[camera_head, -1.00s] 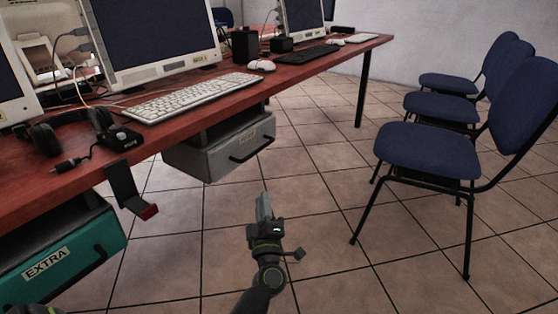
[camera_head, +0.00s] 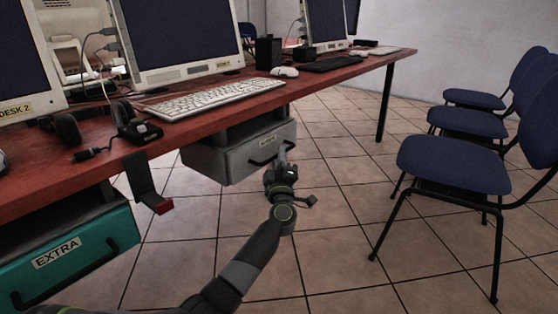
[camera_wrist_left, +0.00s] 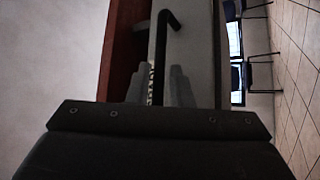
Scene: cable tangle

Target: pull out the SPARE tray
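A grey tray (camera_head: 225,165) with a small pale label (camera_head: 267,141) and a dark bar handle (camera_head: 262,160) hangs under the red desk. Its label is too small to read clearly; it is the only grey tray in view. My left gripper (camera_head: 283,155) is in front of the tray's right part, close to the handle. In the left wrist view, the two fingers (camera_wrist_left: 157,86) are apart, with the handle (camera_wrist_left: 158,45) and part of the label showing between and beyond them. Contact with the handle cannot be told. My right gripper is not in view.
A teal tray (camera_head: 70,255) labelled EXTRA hangs under the desk at left. A dark bracket with a red end (camera_head: 148,183) hangs from the desk edge. Monitors, a keyboard (camera_head: 213,98) and cables stand on the desk (camera_head: 330,76). Blue chairs (camera_head: 455,163) are at right; the floor between is clear.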

